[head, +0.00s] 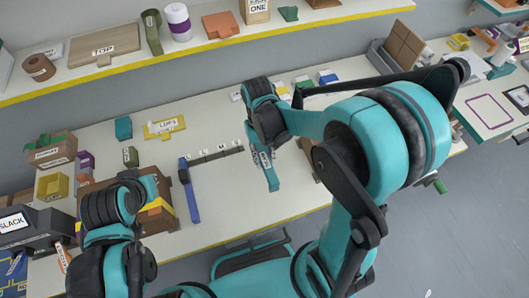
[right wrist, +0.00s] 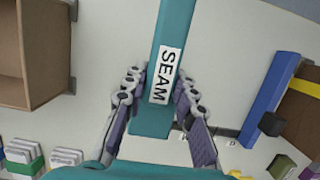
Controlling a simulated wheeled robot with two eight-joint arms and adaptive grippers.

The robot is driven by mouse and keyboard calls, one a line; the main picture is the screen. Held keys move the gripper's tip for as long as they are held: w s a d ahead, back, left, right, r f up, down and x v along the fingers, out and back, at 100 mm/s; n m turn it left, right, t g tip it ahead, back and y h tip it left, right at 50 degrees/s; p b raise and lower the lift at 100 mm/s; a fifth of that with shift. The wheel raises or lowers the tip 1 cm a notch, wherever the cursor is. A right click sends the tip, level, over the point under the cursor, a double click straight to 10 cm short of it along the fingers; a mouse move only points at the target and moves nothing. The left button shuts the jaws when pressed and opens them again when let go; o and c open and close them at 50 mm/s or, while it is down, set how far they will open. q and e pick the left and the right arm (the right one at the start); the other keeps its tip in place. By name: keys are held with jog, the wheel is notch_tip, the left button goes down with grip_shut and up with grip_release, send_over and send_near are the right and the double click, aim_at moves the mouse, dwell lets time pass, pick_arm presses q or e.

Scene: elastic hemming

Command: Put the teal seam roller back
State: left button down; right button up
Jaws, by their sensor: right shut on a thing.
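The teal seam roller (head: 270,180) is a long flat teal bar with a white SEAM label. It fills the middle of the right wrist view (right wrist: 174,30). My right gripper (head: 262,150) is shut on it, with a finger on each side of the label in the right wrist view (right wrist: 160,85). The roller hangs over the pale worktable, right of a dark labelled strip (head: 215,155). A blue bar-shaped tool (head: 189,190) lies at that strip's left end. My left gripper (head: 150,188) is near a brown box; its fingers are too hidden to judge.
The brown box (head: 155,222) with a yellow band stands at the front left. A teal block (head: 123,128) and a yellow LOFT piece (head: 165,127) lie behind. A shelf (head: 205,50) with a yellow edge runs above. Table around the roller is mostly clear.

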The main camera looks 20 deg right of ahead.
aim_at(263, 152)
jog(key=shift+s+d+r, duration=0.1)
jog(key=shift+s+d, duration=0.05)
jog(key=shift+d, duration=0.05)
jog(key=shift+a+f, duration=0.1)
jog(key=shift+f, duration=0.1)
jog(key=b+x, duration=0.2)
jog(key=w+b+x, duration=0.1)
jog(key=b+x, duration=0.4)
jog(key=x, duration=0.1)
jog(key=shift+w+f, duration=0.2)
jog(key=shift+w, duration=0.2)
jog(key=shift+f+b, duration=0.35)
jog(key=shift+b, duration=0.2)
jog(key=o, duration=1.1)
jog(key=shift+r, duration=0.15)
jog(key=v, duration=1.1)
jog(key=shift+w+r, duration=0.1)
jog(key=shift+r, duration=0.3)
